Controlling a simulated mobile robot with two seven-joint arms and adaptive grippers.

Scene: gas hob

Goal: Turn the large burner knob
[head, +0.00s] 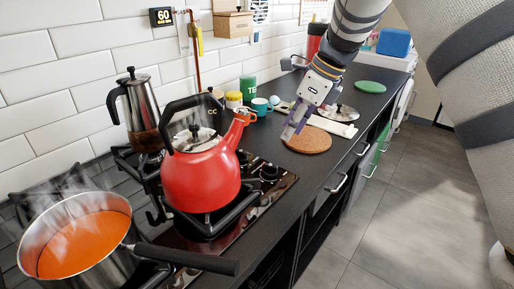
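Black burner knobs sit on the right end of the dark glass hob (277,190), just right of the red kettle. The knob (269,172) nearest the hob's right edge shows best; others are partly hidden behind the kettle. I cannot tell for sure which is the large one. My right gripper (289,134) points down over the counter beyond the knobs, near the cork mat, apart from the knobs. Its fingers look close together, but their opening does not show clearly. My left gripper is not in view.
A steaming red kettle (200,180) stands on a burner beside the knobs. A pot of orange soup (85,245) is at front left, its handle pointing right. A moka pot (141,108) stands behind. A cork mat (307,140), cups and a pan lid (338,112) lie farther along the counter.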

